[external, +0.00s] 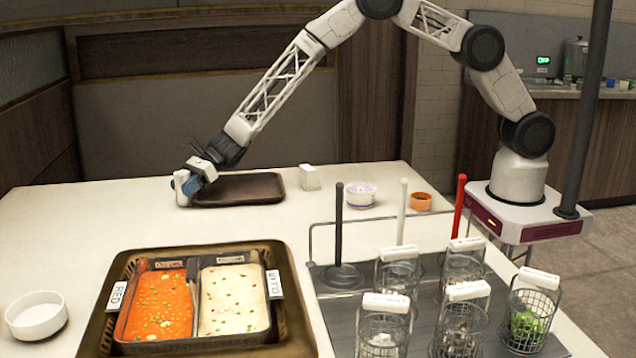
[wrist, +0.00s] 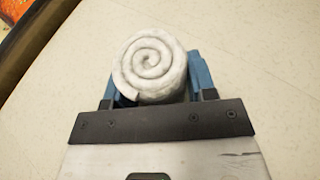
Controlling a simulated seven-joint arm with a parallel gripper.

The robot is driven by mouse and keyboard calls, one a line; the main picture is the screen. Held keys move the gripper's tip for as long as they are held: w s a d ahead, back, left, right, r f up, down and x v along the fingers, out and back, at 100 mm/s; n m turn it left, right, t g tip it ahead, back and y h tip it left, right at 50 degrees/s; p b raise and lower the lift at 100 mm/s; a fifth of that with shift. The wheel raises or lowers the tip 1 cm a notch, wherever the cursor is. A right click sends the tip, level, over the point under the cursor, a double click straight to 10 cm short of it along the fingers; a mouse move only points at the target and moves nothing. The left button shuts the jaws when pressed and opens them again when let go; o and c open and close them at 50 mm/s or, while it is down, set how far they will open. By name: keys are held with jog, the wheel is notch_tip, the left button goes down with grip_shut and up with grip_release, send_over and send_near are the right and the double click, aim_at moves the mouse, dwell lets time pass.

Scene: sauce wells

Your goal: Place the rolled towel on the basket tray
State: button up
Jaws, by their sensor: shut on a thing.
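My gripper (external: 184,188) is at the back left of the table, at the left end of a dark brown tray (external: 262,200). The wrist view shows its blue fingers shut on a white rolled towel (wrist: 150,65), with the spiral end facing the camera. In the external view the towel is mostly hidden by the gripper. The height of the towel above the table is hard to tell. The brown tray looks empty where visible. A grey tray (external: 340,322) at the front right holds several wire baskets (external: 462,262) with white labels.
A large brown tray (external: 92,335) holds red and cream soup wells at front. A white bowl (external: 37,316) is at left. A white block (external: 310,177), a purple-white bowl (external: 360,195) and an orange cup (external: 420,202) stand behind. Ladle handles rise at right. The middle left table is clear.

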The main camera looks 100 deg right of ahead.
jog(key=shift+f, duration=0.15)
jog(key=o, duration=0.9)
jog(key=shift+v, duration=6.05)
jog(key=shift+a, duration=0.1)
jog(key=shift+r, duration=0.25)
